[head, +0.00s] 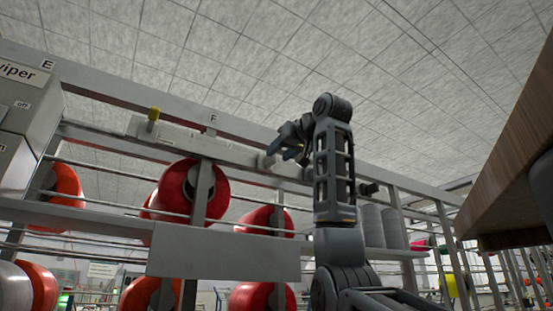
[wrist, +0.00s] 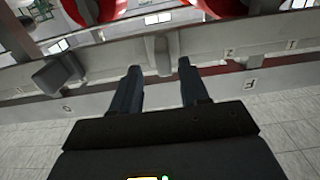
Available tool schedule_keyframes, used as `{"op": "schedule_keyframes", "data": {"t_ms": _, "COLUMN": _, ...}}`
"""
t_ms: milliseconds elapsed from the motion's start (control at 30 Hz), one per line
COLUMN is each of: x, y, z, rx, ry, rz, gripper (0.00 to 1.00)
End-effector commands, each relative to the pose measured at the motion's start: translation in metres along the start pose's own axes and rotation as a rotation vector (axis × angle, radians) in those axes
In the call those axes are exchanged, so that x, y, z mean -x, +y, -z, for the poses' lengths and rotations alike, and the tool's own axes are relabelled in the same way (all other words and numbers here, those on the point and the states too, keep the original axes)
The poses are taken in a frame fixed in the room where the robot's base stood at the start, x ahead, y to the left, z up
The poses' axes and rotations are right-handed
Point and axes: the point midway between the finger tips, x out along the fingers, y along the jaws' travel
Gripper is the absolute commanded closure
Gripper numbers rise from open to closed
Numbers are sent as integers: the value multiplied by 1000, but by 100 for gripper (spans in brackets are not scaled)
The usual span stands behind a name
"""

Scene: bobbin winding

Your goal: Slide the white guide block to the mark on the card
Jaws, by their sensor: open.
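My gripper (head: 287,153) is raised in front of the upper rail, with its fingers pointing toward the rail. In the wrist view the two dark fingers (wrist: 159,66) are apart, with nothing clamped between them. A pale block (wrist: 158,50), which looks like the white guide block, stands on the rail just beyond and between the fingertips. In the head view a pale block (head: 265,161) shows just left of the fingers. Whether a finger touches it, I cannot tell. A pale strip, possibly the card (head: 168,134), lies along the rail to the left; its mark is not legible.
A dark grey box-shaped part (wrist: 60,77) juts from the rail in the wrist view. A wooden panel (head: 510,165) overhangs at right.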

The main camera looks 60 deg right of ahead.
Motion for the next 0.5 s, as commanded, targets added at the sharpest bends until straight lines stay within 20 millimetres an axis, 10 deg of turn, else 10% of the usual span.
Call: {"op": "schedule_keyframes", "data": {"t_ms": 500, "x": 48, "y": 1, "z": 0, "rx": -1, "ry": 0, "rz": -1, "gripper": 55}}
